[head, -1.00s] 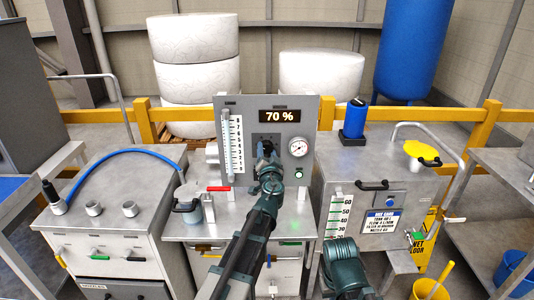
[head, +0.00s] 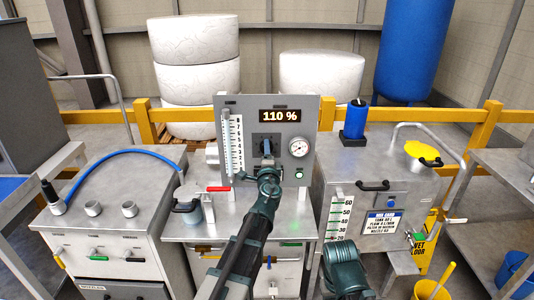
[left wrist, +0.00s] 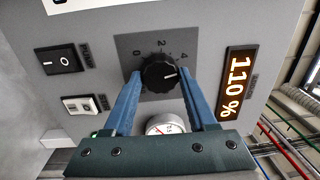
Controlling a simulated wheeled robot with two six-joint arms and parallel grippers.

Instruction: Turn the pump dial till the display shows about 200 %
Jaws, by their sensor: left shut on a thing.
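The pump dial (left wrist: 160,73) is a round black knob with a white pointer line, on a dark plate with a number scale. In the left wrist view the pointer line faces right. My left gripper (left wrist: 160,76) is shut on the dial, one blue finger on each side. In the head view my left gripper (head: 267,148) reaches the panel from below and hides most of the dial. The display (head: 280,115) reads 110 %; it also shows in the left wrist view (left wrist: 236,86). My right gripper is not visible.
A round gauge (head: 299,147) sits right of the dial, and a scaled tube (head: 233,145) to the left. A green button (head: 299,174) is below the gauge. Two rocker switches, one black (left wrist: 60,60) and one white (left wrist: 80,104), are beside the dial in the wrist view.

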